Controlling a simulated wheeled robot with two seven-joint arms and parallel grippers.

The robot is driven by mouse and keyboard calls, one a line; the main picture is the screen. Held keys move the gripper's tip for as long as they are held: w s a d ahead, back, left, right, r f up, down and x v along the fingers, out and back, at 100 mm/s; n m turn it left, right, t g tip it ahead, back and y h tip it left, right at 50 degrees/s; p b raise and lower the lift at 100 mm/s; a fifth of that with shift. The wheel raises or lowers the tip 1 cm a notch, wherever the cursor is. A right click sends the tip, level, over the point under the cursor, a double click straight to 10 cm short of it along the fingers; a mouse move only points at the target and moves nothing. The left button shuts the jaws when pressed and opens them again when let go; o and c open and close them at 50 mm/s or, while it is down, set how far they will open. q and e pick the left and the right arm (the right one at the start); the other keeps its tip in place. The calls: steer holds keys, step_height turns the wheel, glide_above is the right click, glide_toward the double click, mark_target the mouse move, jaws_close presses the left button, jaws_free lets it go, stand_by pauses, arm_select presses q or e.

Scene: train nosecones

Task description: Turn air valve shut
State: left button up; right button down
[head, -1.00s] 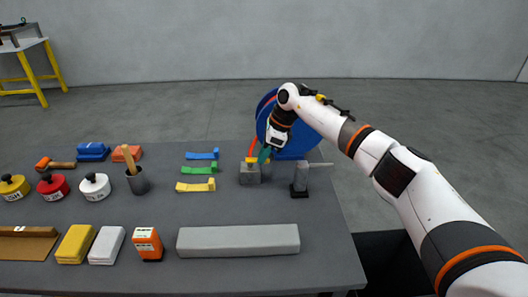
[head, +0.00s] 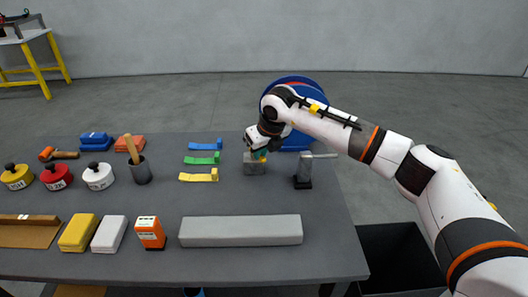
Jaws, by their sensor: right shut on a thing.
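A bit of green shows at the fingertips. My left gripper is not in view.
A blue hose reel (head: 318,92) stands behind my right arm. A grey stand with a side rod (head: 303,170) is just right of the valve. Coloured handles (head: 199,177) lie to its left. A long grey block (head: 240,231) lies in front.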

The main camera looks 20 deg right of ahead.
steer(key=m+b, duration=0.1)
steer(key=a+m+h+b, duration=0.1)
steer(key=m, duration=0.2)
steer(key=shift+s+a+f+h+b, duration=0.1)
steer(key=shift+a+h+b, duration=0.2)
steer(key=shift+b, duration=0.1)
steer(key=shift+a+m+h+b, duration=0.2)
steer(key=shift+m+b, duration=0.15)
steer(key=shift+m, duration=0.3)
steer(key=shift+a+m+h+b, duration=0.2)
steer(key=shift+m+b, duration=0.15)
steer(key=shift+m, duration=0.3)
steer(key=c, duration=1.4)
jaws_free()
steer(key=b+v, duration=0.1)
steer(key=v, duration=1.1)
steer(key=shift+b, duration=0.4)
